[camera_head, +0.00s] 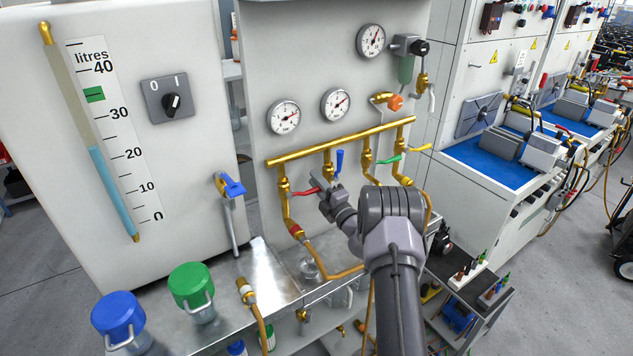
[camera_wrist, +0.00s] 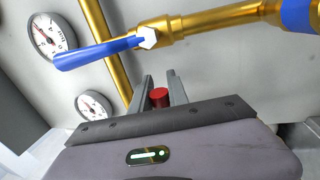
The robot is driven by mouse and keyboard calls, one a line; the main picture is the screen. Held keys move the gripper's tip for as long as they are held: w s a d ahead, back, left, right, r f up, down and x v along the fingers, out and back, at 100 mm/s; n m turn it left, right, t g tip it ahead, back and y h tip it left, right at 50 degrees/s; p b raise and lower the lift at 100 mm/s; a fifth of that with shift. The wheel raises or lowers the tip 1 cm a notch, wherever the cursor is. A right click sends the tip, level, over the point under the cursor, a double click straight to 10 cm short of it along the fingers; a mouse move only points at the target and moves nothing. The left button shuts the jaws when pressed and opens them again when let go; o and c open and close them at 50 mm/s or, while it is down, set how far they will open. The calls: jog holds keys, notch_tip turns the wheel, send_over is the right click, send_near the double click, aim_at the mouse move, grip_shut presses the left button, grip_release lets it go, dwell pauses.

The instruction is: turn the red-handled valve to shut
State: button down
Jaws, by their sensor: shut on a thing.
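The red-handled valve (camera_head: 284,186) sits on the leftmost brass branch pipe under the manifold. Its red handle (camera_head: 304,191) sticks out to the right, roughly across the upright pipe. My gripper (camera_head: 321,187) is at the handle's outer end, shut on it. In the wrist view the red handle (camera_wrist: 160,97) shows end-on as a small red piece between the two grey fingers of my gripper (camera_wrist: 162,92). The rest of the handle and the valve body are hidden in that view.
Close by is the blue valve handle (camera_head: 340,161), standing upright; it also shows in the wrist view (camera_wrist: 95,52). Green (camera_head: 391,159) and yellow (camera_head: 420,147) handles are further right. The brass manifold (camera_head: 345,138) runs above. Gauges are on the panel.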

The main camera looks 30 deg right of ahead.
jog(key=shift+f, duration=0.15)
jog(key=c, duration=1.3)
grip_release()
jog(key=shift+s, duration=0.1)
jog(key=s+f, duration=0.1)
jog(key=s, duration=0.4)
jog(key=s+f, duration=0.1)
jog(key=s, duration=0.5)
jog(key=s+f+p, duration=0.1)
jog(key=s, duration=0.5)
jog(key=shift+d+f, duration=0.15)
jog(key=shift+d, duration=0.05)
